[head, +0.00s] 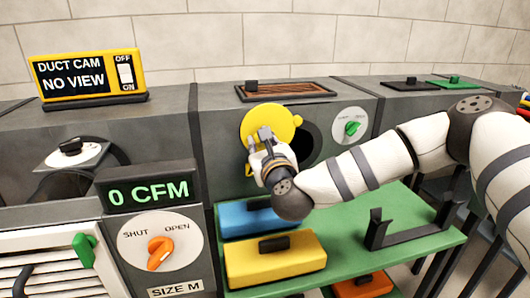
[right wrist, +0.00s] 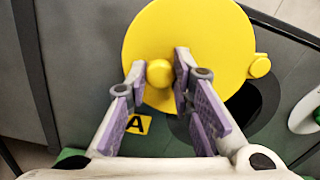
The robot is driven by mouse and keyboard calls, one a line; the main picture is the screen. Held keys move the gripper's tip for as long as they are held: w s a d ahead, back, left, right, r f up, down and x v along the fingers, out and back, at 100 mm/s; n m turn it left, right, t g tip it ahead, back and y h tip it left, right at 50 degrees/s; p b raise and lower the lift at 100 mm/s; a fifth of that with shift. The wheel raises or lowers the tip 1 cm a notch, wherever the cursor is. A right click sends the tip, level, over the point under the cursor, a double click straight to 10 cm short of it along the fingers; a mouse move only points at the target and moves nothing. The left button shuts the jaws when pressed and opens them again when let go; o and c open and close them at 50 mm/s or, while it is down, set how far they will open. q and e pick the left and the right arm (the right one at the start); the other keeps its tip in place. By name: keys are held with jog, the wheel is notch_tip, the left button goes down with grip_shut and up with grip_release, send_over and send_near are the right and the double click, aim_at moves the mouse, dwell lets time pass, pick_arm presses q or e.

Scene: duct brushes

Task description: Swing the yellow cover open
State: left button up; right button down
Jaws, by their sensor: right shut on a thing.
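The round yellow cover (head: 262,115) is on the front of the grey duct box, and in the right wrist view it fills the upper middle (right wrist: 215,40). A dark round opening (head: 309,140) shows at the cover's lower right, partly overlapped by it. A small yellow round piece (right wrist: 259,67) sits at the cover's right edge. My right gripper (head: 264,134) is at the cover's lower part, its fingers shut on the cover's yellow knob (right wrist: 159,73). My left gripper is not in view.
A green shelf (head: 400,222) below holds a blue box (head: 238,218), a yellow box (head: 300,257) and a black bracket (head: 378,232). A dial with a green knob (head: 352,128) is right of the opening. An orange-knobbed dial (head: 160,250) is at lower left.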

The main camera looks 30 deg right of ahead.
notch_tip(320, 180, up, 2)
jog(key=m, duration=0.2)
jog(key=shift+a+r+m, duration=0.1)
jog(key=shift+r+m, duration=0.15)
jog(key=shift+m, duration=0.15)
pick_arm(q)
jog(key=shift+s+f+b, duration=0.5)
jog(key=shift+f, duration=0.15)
pick_arm(e)
jog(key=shift+r+m, duration=1.55)
jog(key=shift+m, duration=0.05)
jog(key=shift+d+r, duration=0.1)
jog(key=shift+d, duration=0.1)
jog(key=c, duration=1.4)
grip_release()
jog(key=shift+o, duration=0.2)
send_near(257, 113)
jog(key=v, duration=0.5)
jog(key=shift+s+d, duration=0.1)
jog(key=shift+s, duration=0.2)
